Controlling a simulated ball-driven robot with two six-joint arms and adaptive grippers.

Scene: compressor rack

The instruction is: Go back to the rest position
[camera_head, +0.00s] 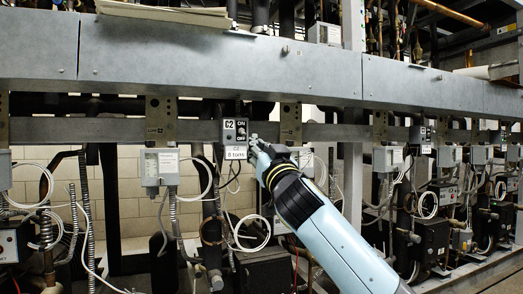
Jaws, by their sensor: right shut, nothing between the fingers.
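My right gripper (257,145) is shut with nothing in it. It is at the middle of the view, at the end of my light blue arm that comes in from the lower right. Its tip is close to the right edge of a grey switch box (229,139) labelled C2, ON and OFF. I cannot tell whether they touch. The box's toggle switch (241,132) shows just left of the gripper, but its position is too small to read. My left gripper is not in view.
A long grey steel beam (220,62) crosses above the gripper. A grey junction box (160,167) with cables and conduit hangs to the left. Another switch box (420,138) sits on the rail to the right. Pipes and dark compressors (265,270) fill the rack below.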

